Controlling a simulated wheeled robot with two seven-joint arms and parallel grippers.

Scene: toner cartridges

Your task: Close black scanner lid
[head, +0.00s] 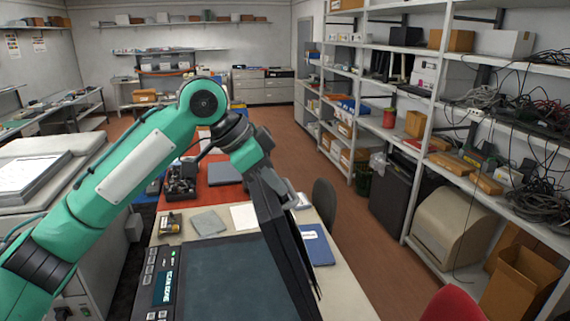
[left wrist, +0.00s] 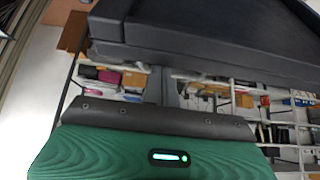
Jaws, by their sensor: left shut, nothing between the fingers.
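The black scanner (head: 228,280) lies on a light table, with dark glass showing and a lit "SCAN DONE" screen (head: 169,287) on its left panel. Its black lid (head: 281,240) stands open and steeply raised at the scanner's right side, seen almost edge-on. My left gripper (head: 262,165) is shut and empty at the lid's upper end; its fingertips are hard to make out against the dark lid. In the left wrist view the lid (left wrist: 200,38) fills the top, close beyond the green gripper body (left wrist: 140,155). I cannot tell if they touch. My right gripper is not in view.
A blue folder (head: 316,245) and a dark chair (head: 325,200) are right of the lid. A grey pad (head: 208,222) and a box of small parts (head: 180,182) lie behind the scanner. Tall shelves (head: 435,110) line the right wall. Open floor lies between.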

